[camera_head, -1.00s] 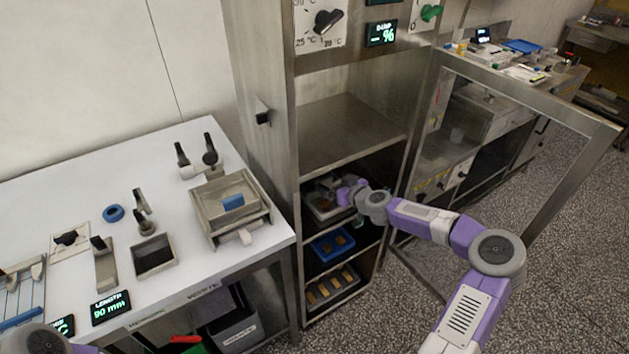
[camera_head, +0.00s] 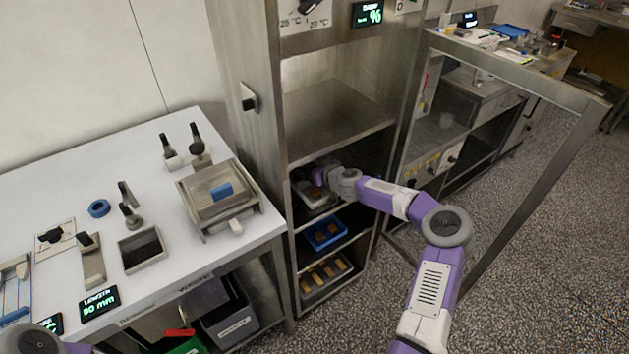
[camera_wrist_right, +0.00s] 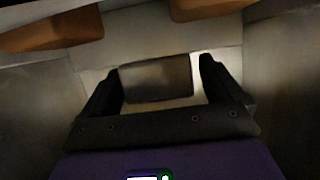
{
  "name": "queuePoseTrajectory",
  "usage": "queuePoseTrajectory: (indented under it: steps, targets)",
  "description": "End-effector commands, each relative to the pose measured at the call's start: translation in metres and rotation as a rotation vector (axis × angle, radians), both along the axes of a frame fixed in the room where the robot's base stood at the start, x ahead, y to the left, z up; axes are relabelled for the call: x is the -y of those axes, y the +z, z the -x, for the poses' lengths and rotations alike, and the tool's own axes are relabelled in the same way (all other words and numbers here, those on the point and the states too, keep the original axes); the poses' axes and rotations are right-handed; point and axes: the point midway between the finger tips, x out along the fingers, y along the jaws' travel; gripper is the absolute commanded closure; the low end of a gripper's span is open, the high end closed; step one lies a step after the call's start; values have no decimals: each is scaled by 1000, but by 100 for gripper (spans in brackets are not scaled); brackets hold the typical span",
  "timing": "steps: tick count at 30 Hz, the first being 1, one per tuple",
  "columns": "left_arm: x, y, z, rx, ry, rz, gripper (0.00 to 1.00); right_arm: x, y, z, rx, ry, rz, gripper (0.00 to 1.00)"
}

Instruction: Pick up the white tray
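The white tray (camera_head: 309,203) is in the open cabinet, on the upper of the lower shelves, with brown pieces in it. My right gripper (camera_head: 320,176) reaches into the cabinet at the tray, and its fingers are hard to make out in the head view. In the right wrist view my right gripper (camera_wrist_right: 160,80) has its fingers apart, either side of a dark block-like tab in front of the pale tray wall (camera_wrist_right: 160,38). The left finger is close to the tab; a bright gap shows at the right finger. My left gripper is not seen.
A blue tray (camera_head: 325,236) and a lower tray with tan bars (camera_head: 324,277) sit below in the cabinet. The open door frame (camera_head: 520,210) stands to the right. A white table (camera_head: 60,200) with tools is left. The shelf above (camera_head: 335,115) is empty.

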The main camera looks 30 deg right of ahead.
Motion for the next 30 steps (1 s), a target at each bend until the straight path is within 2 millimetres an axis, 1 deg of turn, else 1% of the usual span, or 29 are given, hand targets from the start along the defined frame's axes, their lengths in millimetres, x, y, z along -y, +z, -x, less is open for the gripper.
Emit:
queuePoseTrajectory:
  steps: [1, 2, 15, 18, 25, 30]
  targets:
    - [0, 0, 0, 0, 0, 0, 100, 0, 0, 0, 0, 0, 0, 14]
    - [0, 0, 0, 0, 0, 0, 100, 0, 0, 0, 0, 0, 0, 19]
    - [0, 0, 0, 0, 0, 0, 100, 0, 0, 0, 0, 0, 0, 86]
    - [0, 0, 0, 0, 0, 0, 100, 0, 1, 0, 2, 0, 0, 99]
    - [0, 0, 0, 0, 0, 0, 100, 0, 2, 0, 2, 0, 0, 99]
    - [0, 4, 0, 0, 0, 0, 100, 1, 8, 3, 2, 0, 2, 99]
